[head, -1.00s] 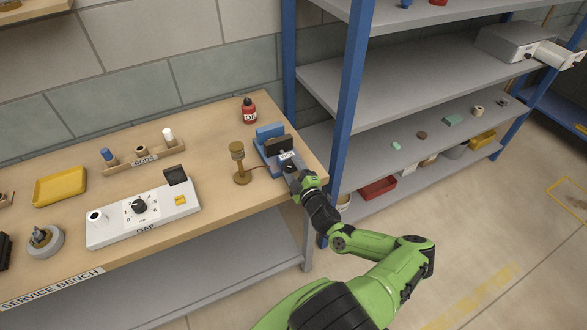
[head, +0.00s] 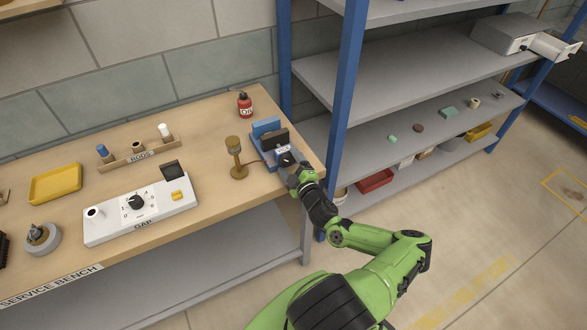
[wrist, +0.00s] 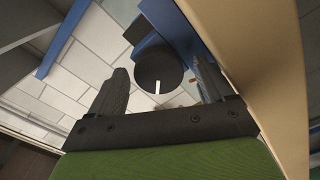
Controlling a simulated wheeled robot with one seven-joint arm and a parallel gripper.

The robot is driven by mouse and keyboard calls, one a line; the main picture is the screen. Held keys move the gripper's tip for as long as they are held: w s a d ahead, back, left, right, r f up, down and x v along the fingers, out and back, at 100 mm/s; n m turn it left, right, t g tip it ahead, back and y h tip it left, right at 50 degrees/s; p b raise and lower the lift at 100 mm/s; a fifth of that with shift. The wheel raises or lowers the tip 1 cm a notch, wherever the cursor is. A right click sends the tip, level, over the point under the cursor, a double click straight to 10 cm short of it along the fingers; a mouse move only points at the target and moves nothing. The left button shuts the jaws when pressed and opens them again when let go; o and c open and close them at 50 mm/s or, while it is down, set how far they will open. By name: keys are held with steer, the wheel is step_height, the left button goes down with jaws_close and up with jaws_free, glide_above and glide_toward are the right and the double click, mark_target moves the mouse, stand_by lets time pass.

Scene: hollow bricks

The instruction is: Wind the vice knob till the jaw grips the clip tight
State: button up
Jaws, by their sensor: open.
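The small blue vice (head: 265,128) stands at the right end of the bench, with a dark jaw block (head: 274,138) in front of its blue back jaw. In the wrist view the round dark vice knob (wrist: 158,70) with a white mark lies between my two fingers. My gripper (wrist: 163,88) is open, one finger on each side of the knob, with gaps showing. In the head view my gripper (head: 291,168) is at the front of the vice and hides most of the knob. I cannot make out the clip clearly.
A brass-coloured stand (head: 236,160) is just left of the vice, and a red oil bottle (head: 244,105) is behind it. The GAP box (head: 140,208), rod rack (head: 140,155) and yellow tray (head: 55,184) are further left. A blue shelf post (head: 345,100) rises close on the right.

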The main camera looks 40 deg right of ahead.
steer(key=v, duration=1.5)
steer(key=shift+s+b, duration=0.3)
steer(key=shift+b, duration=0.1)
steer(key=shift+w+a+r, duration=0.1)
steer(key=shift+a, duration=0.15)
steer(key=a+r+n+g+y, duration=0.2)
steer(key=a+n+g+y, duration=0.45)
steer(key=n, duration=1.05)
steer(key=a+r+n+g+y, duration=0.2)
steer(key=a+n+g+y, duration=0.5)
steer(key=n, duration=0.9)
steer(key=s+a+r+n+h, duration=0.2)
steer(key=s+a+r+n, duration=0.1)
steer(key=r+n, duration=0.5)
steer(key=s+a+r+n+t+h, duration=0.1)
steer(key=s+a+r+n+h, duration=0.2)
steer(key=r+n, duration=0.5)
steer(key=s+a+r+n+h, duration=0.3)
steer(key=a+r+n, duration=0.2)
steer(key=n, duration=0.9)
step_height(320, 180, up, 4)
steer(key=shift+s+a+f+t, duration=0.1)
steer(key=shift+s+a+t, duration=0.2)
steer(key=shift+a+t, duration=0.05)
